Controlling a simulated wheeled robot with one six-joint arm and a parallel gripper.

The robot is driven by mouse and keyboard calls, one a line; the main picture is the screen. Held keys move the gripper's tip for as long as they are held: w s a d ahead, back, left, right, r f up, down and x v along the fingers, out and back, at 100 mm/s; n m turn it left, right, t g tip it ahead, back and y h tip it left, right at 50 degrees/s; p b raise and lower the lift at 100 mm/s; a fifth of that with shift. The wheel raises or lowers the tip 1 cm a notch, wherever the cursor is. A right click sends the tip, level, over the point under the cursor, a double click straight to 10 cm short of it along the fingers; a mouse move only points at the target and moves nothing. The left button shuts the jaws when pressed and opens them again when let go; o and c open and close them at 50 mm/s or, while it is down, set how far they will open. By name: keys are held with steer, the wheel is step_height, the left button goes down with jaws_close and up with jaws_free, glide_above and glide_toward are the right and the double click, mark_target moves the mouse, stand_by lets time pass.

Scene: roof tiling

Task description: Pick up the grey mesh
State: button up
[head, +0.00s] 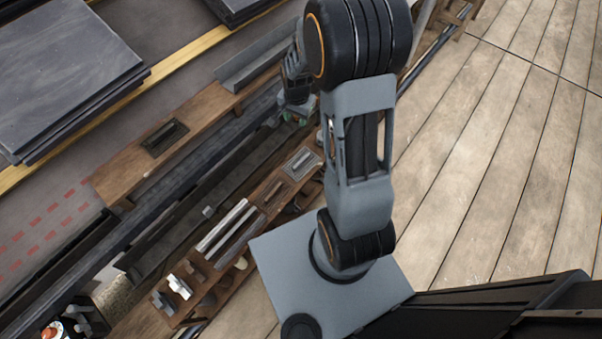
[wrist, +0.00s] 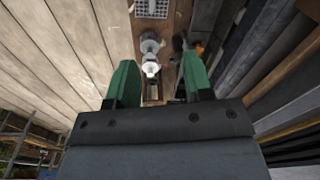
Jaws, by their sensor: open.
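A pale grey gridded piece, which looks like the grey mesh (wrist: 152,8), lies at the top edge of the wrist view, partly cut off. It is on a brown wooden surface beyond my fingertips. I cannot make it out for certain in the head view. My gripper (wrist: 160,82) has two green fingers set wide apart, with nothing held between them. In the head view, my gripper (head: 294,117) is small, beside my arm and above the far end of the wooden shelf, partly hidden.
White and grey rounded items (wrist: 157,73) show between my fingers, their distance unclear. A wooden shelf (head: 262,208) holds strips and small parts. A wooden bench (head: 120,178) carries a dark tray (head: 165,138). Dark slabs (head: 60,75) lie at upper left. Plank flooring at right is clear.

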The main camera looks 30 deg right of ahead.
step_height(320, 180, down, 14)
steer(key=w+d+m+b, duration=0.1)
steer(key=d+m+b, duration=0.1)
steer(key=m+b, duration=0.15)
steer(key=b, duration=0.3)
glide_above(302, 159)
steer(key=shift+g, duration=0.4)
step_height(302, 159, down, 8)
steer(key=shift+a+f, duration=0.1)
steer(key=shift+n, duration=0.25)
steer(key=shift+f+b, duration=1.65)
steer(key=shift+f, duration=1.5)
jaws_close()
